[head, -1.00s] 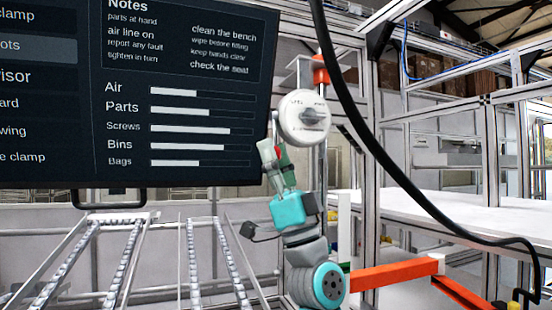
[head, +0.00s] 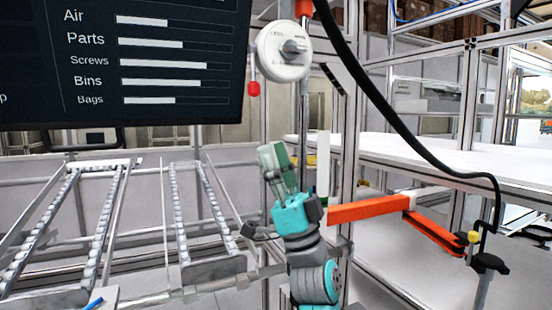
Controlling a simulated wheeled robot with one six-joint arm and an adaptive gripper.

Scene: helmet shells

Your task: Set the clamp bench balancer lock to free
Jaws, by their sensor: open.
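The balancer (head: 284,51) is a round white disc high on a post, with small dark lettering on its face. A grey knob (head: 293,48), which looks like its lock, sits at the middle of the disc; the lettering is too small to read surely, so its setting cannot be told. My gripper (head: 272,154), with grey-green fingers on a teal body, is below the disc and well apart from it. It points up, is open and holds nothing that I can see.
A dark screen (head: 120,60) fills the upper left. A thick black hose (head: 385,130) curves down on the right. An orange jointed arm (head: 370,210) and roller rails (head: 105,220) lie lower down.

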